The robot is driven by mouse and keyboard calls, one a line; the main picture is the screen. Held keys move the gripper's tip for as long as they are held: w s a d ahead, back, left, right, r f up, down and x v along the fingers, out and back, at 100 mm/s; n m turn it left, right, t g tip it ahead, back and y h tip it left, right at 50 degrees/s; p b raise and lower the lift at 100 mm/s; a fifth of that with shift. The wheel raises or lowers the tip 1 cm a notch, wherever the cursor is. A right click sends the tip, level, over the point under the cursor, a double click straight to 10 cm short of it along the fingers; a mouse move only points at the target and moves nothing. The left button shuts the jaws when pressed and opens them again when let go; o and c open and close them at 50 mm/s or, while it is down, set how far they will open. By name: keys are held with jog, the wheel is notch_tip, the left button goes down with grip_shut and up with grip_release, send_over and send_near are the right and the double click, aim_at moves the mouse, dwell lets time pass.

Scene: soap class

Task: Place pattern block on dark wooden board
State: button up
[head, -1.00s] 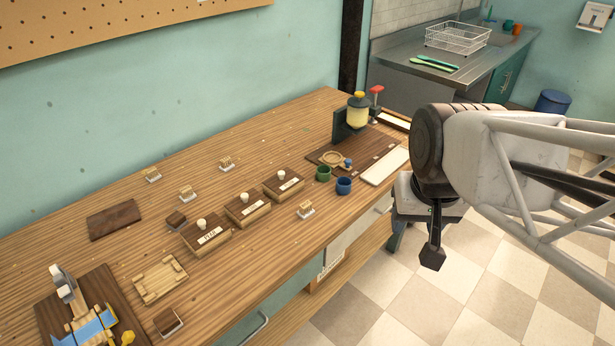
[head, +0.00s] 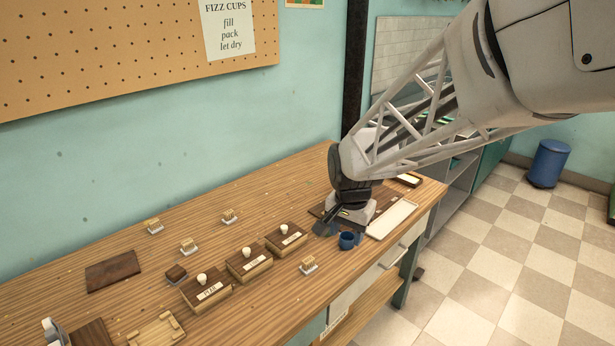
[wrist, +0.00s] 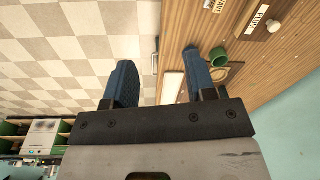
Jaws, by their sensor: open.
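Several small light wooden blocks on pale bases stand on the table: one at the back left (head: 154,226), one at the back right (head: 229,217), one in the middle (head: 189,246) and one near the front edge (head: 308,265). A darker block (head: 176,273) stands left of the lidded boxes. Which is the pattern block I cannot tell. A flat dark wooden board (head: 113,270) lies bare at the left. In the wrist view my gripper (wrist: 160,82) is open, with nothing held.
Three lidded boxes with white knobs (head: 246,264) stand in a row mid-table. A green cup (wrist: 218,57) shows in the wrist view. A light wooden frame (head: 157,331) lies at front left.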

aim_at(308, 259)
jog(key=w+a+f+m, duration=0.1)
jog(key=w+a+f, duration=0.2)
jog(key=f, duration=0.1)
jog(key=w+a+f+m, duration=0.1)
jog(key=w+a+f, duration=0.2)
jog(key=w+f, duration=0.1)
jog(key=w+a+f+m+g, duration=0.1)
jog(key=w+a+f, duration=0.1)
jog(key=w+f, duration=0.1)
jog(key=shift+w+a+f+m, duration=0.3)
jog(key=shift+a+f, duration=0.1)
jog(key=shift+f, duration=0.35)
jog(key=shift+f, duration=1.3)
jog(key=shift+s+f, duration=0.1)
jog(key=shift+f, duration=2.5)
grip_shut()
